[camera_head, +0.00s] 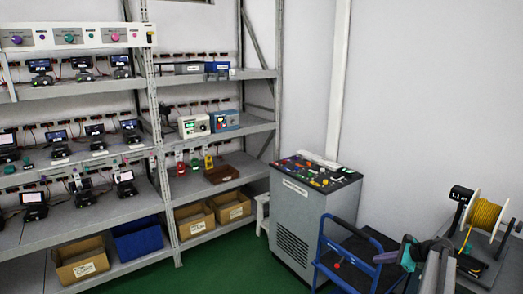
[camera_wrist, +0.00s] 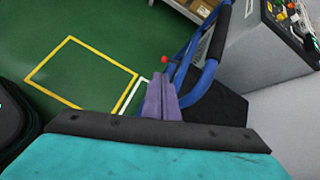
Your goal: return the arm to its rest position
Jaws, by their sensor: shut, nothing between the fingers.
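My gripper (camera_head: 380,258) is at the lower right of the head view, its purple fingers pointing left over the blue cart. In the wrist view the two purple fingers (camera_wrist: 158,85) lie together, with nothing seen between them. My arm shows only in part in the head view, running down to the bottom edge at the right.
The blue-railed cart (camera_head: 325,241) stands just beyond my gripper; its rail also shows in the wrist view (camera_wrist: 208,77). A grey console (camera_head: 300,218) is behind it. A yellow cable reel (camera_head: 485,217) is at right. Shelving (camera_head: 90,228) fills the left. Green floor (camera_wrist: 95,35) is open.

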